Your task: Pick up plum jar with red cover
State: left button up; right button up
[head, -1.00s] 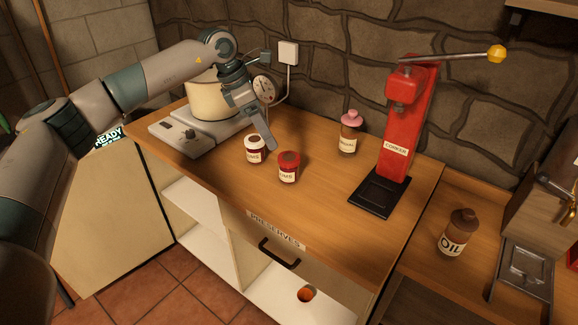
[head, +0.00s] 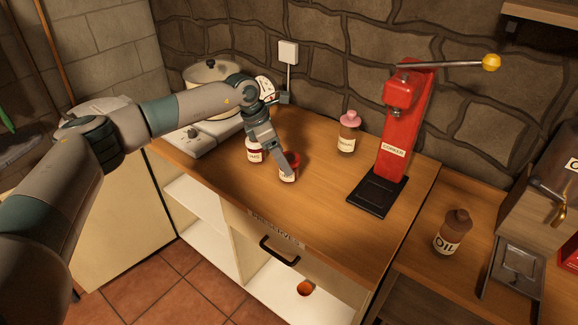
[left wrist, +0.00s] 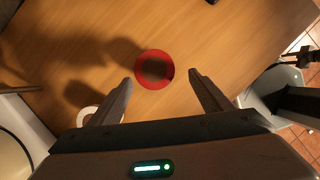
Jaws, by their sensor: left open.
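The jar with the red cover (head: 295,160) stands upright on the wooden counter, partly hidden behind my left gripper in the head view. In the left wrist view its round red cover (left wrist: 141,71), dark in the middle, lies just beyond and between the fingertips. My left gripper (head: 284,168) is open and points down over this jar, with nothing between its fingers; it also shows in the left wrist view (left wrist: 161,80). A second dark-red jar (head: 254,156) stands to the left. Its pale cover (left wrist: 86,116) shows beside the left finger in the left wrist view.
A pot (head: 206,74) sits on a hot plate (head: 190,142) at the counter's left. An oil bottle (head: 454,236) is farther right. The counter front (head: 325,230) is clear.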

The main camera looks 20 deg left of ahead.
jog(key=shift+r, duration=0.1)
pick_arm(q)
jog(key=shift+w+d+f+p, duration=0.25)
jog(key=shift+f+p, duration=0.15)
jog(key=shift+p, duration=0.1)
jog(key=shift+w+d+f+p, duration=0.35)
jog(key=shift+w+f+p, duration=0.2)
jog(key=shift+f+p, duration=0.15)
jog(key=shift+x, duration=0.95)
jog(key=shift+f, duration=0.3)
pick_arm(e)
jog(key=shift+s+d+r, duration=0.15)
jog(key=shift+s+r, duration=0.2)
jog(key=shift+r, duration=0.25)
jog(key=shift+s+d+r, duration=0.15)
jog(key=shift+s+r, duration=0.15)
jog(key=shift+r, duration=0.25)
pick_arm(q)
jog(key=shift+c, duration=0.6)
jog(key=c, duration=1.2)
pick_arm(e)
jog(key=shift+d, duration=0.1)
pick_arm(q)
jog(key=shift+w+r, duration=0.1)
jog(key=shift+r, duration=0.05)
pick_arm(e)
jog(key=shift+f, duration=0.1)
